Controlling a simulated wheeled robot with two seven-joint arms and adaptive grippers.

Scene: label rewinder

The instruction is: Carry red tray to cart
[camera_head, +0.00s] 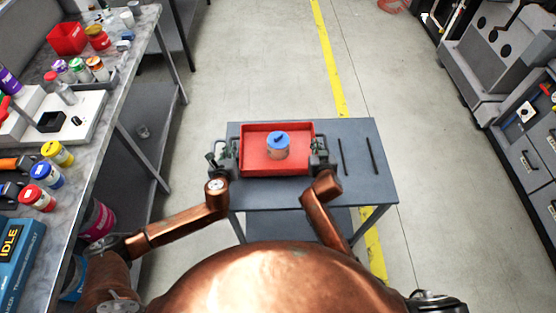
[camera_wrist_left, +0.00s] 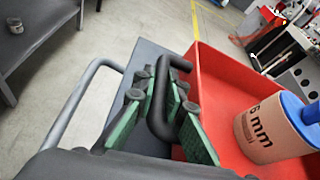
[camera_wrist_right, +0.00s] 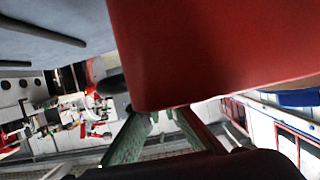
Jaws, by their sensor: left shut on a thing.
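The red tray (camera_head: 252,165) is over the grey cart (camera_head: 360,185), left of its middle; whether it rests on the top or hovers just above, I cannot tell. A jar with a blue lid (camera_head: 278,147) stands in it, marked "mm" in the left wrist view (camera_wrist_left: 272,132). My left gripper (camera_head: 228,158) is at the tray's left end. In the left wrist view its green pads (camera_wrist_left: 165,112) are shut around the black handle (camera_wrist_left: 158,105). My right gripper (camera_head: 319,155) is at the tray's right end.
Two dark bars (camera_head: 373,155) lie on the cart's right part. A workbench (camera_head: 100,130) with jars and a red bin (camera_head: 67,38) runs along the left. Grey machinery (camera_head: 485,65) stands on the right. Floor with a yellow line (camera_head: 330,60) is clear beyond the cart.

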